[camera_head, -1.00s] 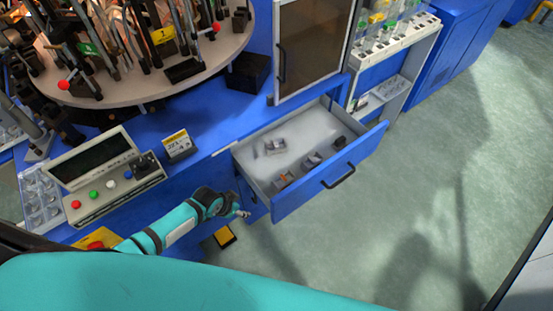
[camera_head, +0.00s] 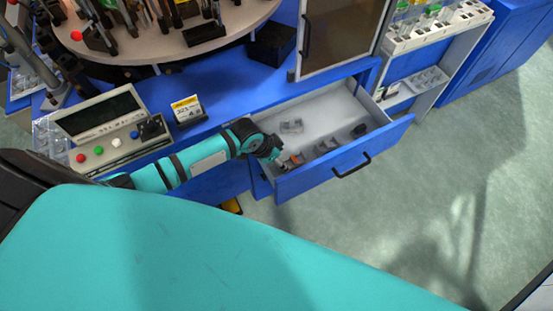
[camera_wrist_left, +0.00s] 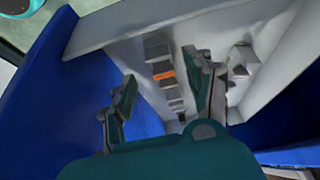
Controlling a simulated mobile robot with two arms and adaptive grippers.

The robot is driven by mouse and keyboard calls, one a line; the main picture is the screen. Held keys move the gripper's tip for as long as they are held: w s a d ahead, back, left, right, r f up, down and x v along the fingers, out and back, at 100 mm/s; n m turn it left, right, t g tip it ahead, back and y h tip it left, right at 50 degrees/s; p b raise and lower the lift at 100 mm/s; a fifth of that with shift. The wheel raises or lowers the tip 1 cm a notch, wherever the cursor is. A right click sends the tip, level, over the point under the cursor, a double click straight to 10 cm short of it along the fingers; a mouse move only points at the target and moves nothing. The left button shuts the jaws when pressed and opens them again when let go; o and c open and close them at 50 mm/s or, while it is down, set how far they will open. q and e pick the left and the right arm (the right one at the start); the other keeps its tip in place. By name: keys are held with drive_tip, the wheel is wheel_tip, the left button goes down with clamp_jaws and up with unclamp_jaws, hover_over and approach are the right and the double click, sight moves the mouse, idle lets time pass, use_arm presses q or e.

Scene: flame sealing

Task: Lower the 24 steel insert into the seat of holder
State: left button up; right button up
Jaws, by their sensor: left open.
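Several small grey metal pieces lie in an open drawer (camera_head: 322,178); I cannot tell which is the 24 steel insert or the holder. Nearest my left gripper (camera_head: 271,153) is a piece with orange on it (camera_head: 294,161). In the left wrist view, a row of grey blocks (camera_wrist_left: 156,50) with an orange mark (camera_wrist_left: 163,75) lies beyond and between the fingers of my open left gripper (camera_wrist_left: 164,92). Another grey piece (camera_wrist_left: 241,62) lies to the right of them. The left gripper is at the drawer's left end, apparently empty. My right gripper is not in view.
The drawer's blue walls (camera_wrist_left: 45,90) rise beside the gripper. A control box (camera_head: 110,125) and a small sign (camera_head: 187,108) stand on the blue bench to the left. A round table with racks (camera_head: 190,45) is behind. Part of the drawer floor (camera_head: 325,112) is bare.

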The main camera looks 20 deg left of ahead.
sight(286, 162)
use_arm(q)
drive_tip(key=b+x, duration=0.1)
drive_tip(key=x, duration=0.2)
drive_tip(key=shift+f+b, duration=0.25)
drive_tip(key=shift+b, duration=0.05)
drive_tip(key=shift+b+x, duration=0.55)
drive_tip(key=shift+x, duration=0.25)
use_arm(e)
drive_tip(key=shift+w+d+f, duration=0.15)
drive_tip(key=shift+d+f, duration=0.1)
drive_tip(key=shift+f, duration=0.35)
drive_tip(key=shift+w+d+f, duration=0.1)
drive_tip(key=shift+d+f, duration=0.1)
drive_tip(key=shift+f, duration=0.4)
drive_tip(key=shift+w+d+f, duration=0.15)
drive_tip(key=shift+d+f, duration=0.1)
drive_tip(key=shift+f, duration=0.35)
use_arm(q)
drive_tip(key=shift+d, duration=0.1)
drive_tip(key=shift+c, duration=0.4)
clamp_jaws()
drive_tip(key=shift+w+r+p, duration=0.1)
drive_tip(key=shift+r+p, duration=1.1)
wheel_tip(286, 162, up, 8)
drive_tip(key=p, duration=0.8)
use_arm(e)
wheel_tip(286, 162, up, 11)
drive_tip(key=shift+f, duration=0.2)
use_arm(q)
drive_tip(key=shift+f, duration=0.1)
